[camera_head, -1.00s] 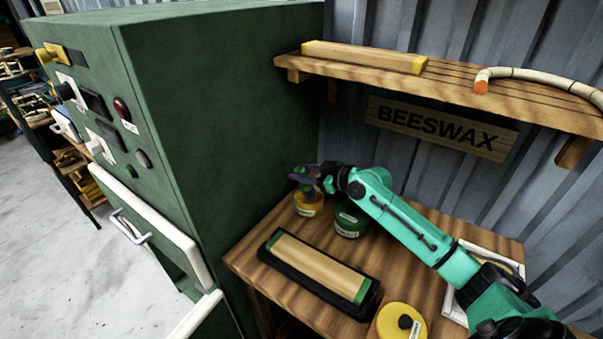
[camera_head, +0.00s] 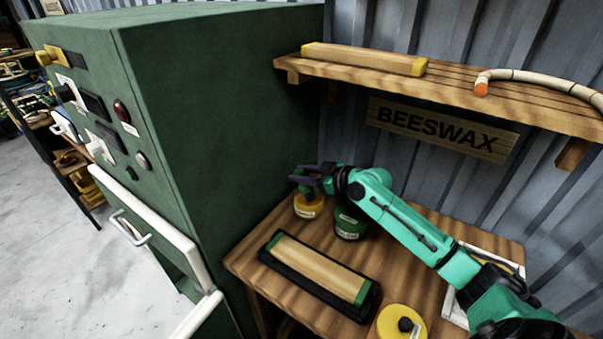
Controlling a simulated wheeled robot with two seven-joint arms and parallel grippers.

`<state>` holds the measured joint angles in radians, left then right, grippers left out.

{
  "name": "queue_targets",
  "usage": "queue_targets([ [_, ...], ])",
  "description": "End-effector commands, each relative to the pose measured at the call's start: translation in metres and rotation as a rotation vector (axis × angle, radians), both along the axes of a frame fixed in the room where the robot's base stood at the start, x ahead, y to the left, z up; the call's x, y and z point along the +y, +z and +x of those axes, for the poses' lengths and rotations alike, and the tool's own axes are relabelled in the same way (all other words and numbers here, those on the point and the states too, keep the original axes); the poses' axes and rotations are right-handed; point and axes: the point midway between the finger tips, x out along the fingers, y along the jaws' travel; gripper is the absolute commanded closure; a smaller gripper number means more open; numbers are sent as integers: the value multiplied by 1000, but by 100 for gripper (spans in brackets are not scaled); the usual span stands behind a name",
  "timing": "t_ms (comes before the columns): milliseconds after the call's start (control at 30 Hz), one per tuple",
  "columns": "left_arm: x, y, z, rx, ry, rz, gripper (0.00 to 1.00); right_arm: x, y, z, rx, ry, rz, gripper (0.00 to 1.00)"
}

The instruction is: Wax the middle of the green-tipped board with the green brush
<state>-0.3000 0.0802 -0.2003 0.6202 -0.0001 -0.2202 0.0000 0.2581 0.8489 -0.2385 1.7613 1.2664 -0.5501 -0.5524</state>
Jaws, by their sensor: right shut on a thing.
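The green-tipped board (camera_head: 318,268) lies flat in a black tray (camera_head: 317,293) on the wooden bench, bare wood between its two green ends. My right gripper (camera_head: 325,182) is above the back of the bench, beside the green cabinet. It is shut on the green brush (camera_head: 350,212), whose handle is mostly hidden by my wrist. The brush is just above the green pot (camera_head: 350,234); whether they still touch is hard to tell. A yellow pot (camera_head: 308,209) stands left of the green one, under the gripper. My left gripper is out of view.
A yellow round pot with a black knob (camera_head: 392,320) stands at the bench's front. A white-framed tray (camera_head: 455,308) lies partly behind my arm. The green cabinet (camera_head: 230,130) borders the bench; a shelf (camera_head: 470,90) above holds a yellow-tipped board (camera_head: 365,58) and a bent rattan piece (camera_head: 540,76).

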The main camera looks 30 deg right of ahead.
Motion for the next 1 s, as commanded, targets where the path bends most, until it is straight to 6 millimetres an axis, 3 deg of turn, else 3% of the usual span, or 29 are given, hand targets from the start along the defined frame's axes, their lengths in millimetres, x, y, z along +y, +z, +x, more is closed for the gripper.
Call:
queue_targets([
  [100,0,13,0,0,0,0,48,0,18,0,-5,0,-2,100],
  [533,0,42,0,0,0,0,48,-1,64,1,-11,-1,-3,100],
  [1000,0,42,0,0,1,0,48,-1,67,1,-12,-2,-4,100],
])
